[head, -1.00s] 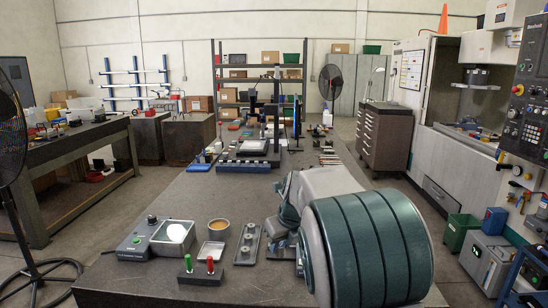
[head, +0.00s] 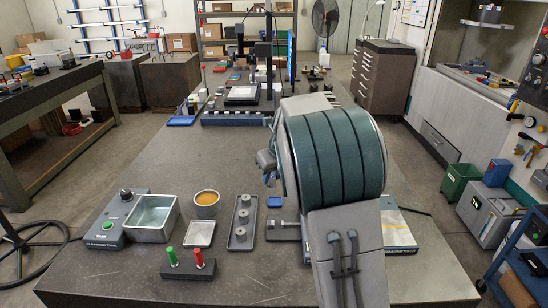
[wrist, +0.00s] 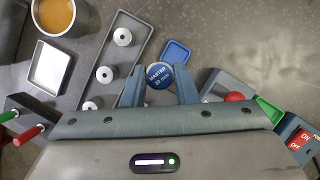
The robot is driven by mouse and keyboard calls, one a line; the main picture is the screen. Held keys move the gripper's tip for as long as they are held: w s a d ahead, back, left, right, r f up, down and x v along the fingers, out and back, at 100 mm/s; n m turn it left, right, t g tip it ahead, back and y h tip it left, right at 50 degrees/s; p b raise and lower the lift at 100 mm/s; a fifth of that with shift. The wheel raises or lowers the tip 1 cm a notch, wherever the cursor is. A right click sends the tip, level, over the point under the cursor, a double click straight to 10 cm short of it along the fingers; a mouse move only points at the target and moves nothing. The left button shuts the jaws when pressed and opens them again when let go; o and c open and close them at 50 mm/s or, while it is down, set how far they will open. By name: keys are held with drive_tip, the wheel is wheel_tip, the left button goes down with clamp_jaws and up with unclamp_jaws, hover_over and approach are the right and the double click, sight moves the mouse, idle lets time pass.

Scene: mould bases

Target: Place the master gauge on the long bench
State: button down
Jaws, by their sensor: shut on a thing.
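The master gauge (wrist: 160,75) is a round blue-topped disc with the words "MASTER 30 mm", seen in the wrist view. My gripper (wrist: 159,86) is shut on it, with one blue finger at each side. In the head view my gripper (head: 267,168) shows only in part at the left of my arm, above the bench top; the gauge is not clear there. The long grey bench (head: 150,180) runs away in front of me. A small blue square tray (wrist: 175,50) lies on it just beyond the gauge in the wrist view.
Near the front stand a cleaning tank (head: 153,220), an amber cup (head: 206,199), a metal dish (head: 200,234), a tray with cylinders (head: 243,222) and a red-and-green-handled stand (head: 186,264). A grey fixture (head: 284,231) lies by my arm. The bench's middle is largely clear.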

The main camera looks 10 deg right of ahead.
drive_tip(key=w+d+f, duration=0.1)
drive_tip(key=w, duration=0.1)
drive_tip(key=w+d+f+p, duration=0.1)
drive_tip(key=w+f, duration=0.1)
drive_tip(key=w, duration=0.1)
drive_tip(key=w+d+f, duration=0.1)
drive_tip(key=w+f, duration=0.1)
drive_tip(key=w, duration=0.1)
drive_tip(key=shift+w+p, duration=0.1)
drive_tip(key=shift+p, duration=0.2)
drive_tip(key=shift+f+p, duration=0.3)
drive_tip(key=shift+f, duration=1.8)
drive_tip(key=c, duration=1.1)
unclamp_jaws()
drive_tip(key=shift+f, duration=0.15)
drive_tip(key=shift+c, duration=0.2)
